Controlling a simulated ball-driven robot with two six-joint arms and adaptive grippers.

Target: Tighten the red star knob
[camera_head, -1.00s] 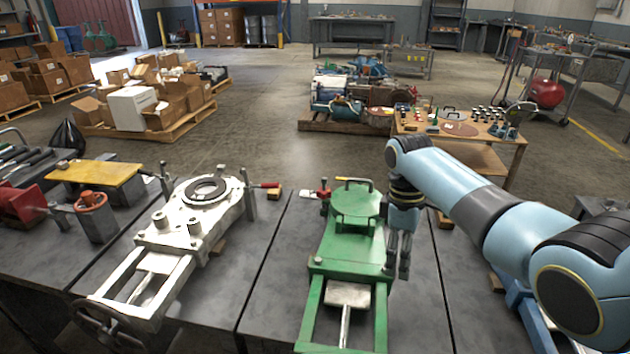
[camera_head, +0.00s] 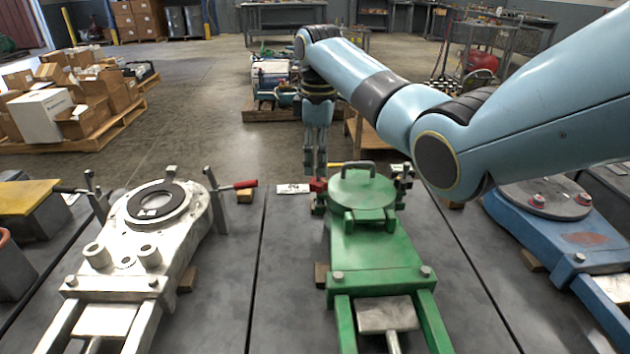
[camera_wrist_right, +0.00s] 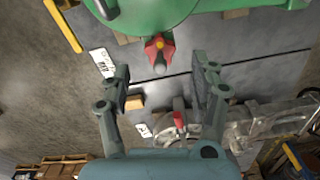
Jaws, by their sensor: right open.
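The red star knob (camera_head: 318,184) shows small at the left side of the green gate valve (camera_head: 375,245), just below my right gripper (camera_head: 316,168) in the head view. My left gripper is in neither view.
A white valve (camera_head: 150,225) with a red-handled clamp (camera_head: 243,184) stands left, a blue valve (camera_head: 570,235) right. A white label (camera_head: 293,189) lies beside the knob. A pallet of boxes (camera_head: 75,145) stands behind at left.

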